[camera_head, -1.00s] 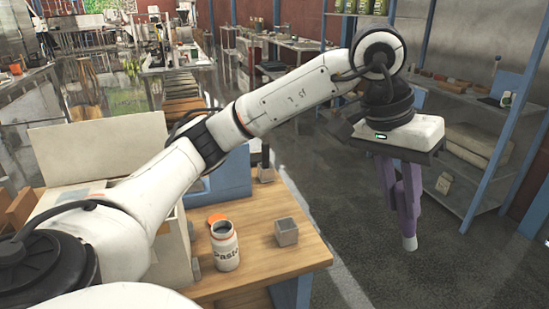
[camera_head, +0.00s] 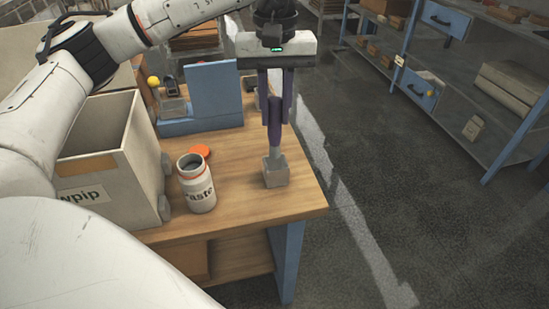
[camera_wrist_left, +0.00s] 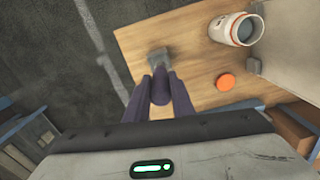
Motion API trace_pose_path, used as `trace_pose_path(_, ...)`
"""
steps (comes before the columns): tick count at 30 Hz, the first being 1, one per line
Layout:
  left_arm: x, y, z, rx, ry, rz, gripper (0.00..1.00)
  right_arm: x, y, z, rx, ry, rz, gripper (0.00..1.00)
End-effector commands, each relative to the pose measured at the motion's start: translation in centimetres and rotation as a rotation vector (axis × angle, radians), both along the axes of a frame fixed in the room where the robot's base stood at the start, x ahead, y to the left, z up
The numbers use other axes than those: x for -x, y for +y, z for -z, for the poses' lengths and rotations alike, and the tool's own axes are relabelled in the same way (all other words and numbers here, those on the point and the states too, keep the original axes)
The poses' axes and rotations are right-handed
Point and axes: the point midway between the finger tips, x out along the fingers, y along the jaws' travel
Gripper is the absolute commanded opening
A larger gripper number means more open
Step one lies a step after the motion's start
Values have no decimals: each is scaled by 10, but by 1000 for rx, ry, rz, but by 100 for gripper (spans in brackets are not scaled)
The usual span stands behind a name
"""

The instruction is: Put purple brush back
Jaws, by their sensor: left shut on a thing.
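My left gripper (camera_head: 275,123) points down at the right end of the wooden table, its dark purple fingers shut on the brush (camera_head: 275,142). The brush hangs upright, with its pale grey lower end showing below the fingers. A small grey block-shaped holder (camera_head: 276,173) stands on the table directly under the brush. The brush's lower end overlaps the holder's top; I cannot tell if it is inside or just above. In the left wrist view, the purple brush (camera_wrist_left: 160,87) sits between the two fingers, with the grey holder (camera_wrist_left: 158,57) just beyond. My right gripper is not in view.
A white open jar (camera_head: 197,184) and its orange lid (camera_head: 200,151) are left of the holder. A pale box (camera_head: 115,165) and a blue stand (camera_head: 216,98) are farther left and behind. The table's (camera_head: 255,222) right edge is close to the holder.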

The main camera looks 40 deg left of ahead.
Motion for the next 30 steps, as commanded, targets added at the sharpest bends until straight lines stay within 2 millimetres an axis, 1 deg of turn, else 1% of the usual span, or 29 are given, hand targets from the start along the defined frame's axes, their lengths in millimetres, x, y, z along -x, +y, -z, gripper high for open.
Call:
trace_pose_path(1,1,0,8,-1,2,2,0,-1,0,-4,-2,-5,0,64)
trace_pose_path(4,0,0,19,0,0,3,0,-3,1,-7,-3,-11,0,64)
trace_pose_path(8,0,0,32,-1,1,4,0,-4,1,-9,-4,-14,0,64)
trace_pose_path(12,1,-1,56,1,1,6,0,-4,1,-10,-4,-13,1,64)
trace_pose_path(15,0,-1,68,1,-1,6,0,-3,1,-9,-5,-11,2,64)
trace_pose_path(18,0,-1,72,1,-3,7,0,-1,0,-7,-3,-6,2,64)
trace_pose_path(24,0,-1,72,1,-3,7,0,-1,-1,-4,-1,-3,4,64)
trace_pose_path(28,0,-1,76,1,-3,7,0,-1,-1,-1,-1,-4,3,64)
trace_pose_path(29,0,-1,75,1,-3,7,25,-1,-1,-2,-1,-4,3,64)
trace_pose_path(30,0,-1,75,1,-3,7,32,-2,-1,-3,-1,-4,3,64)
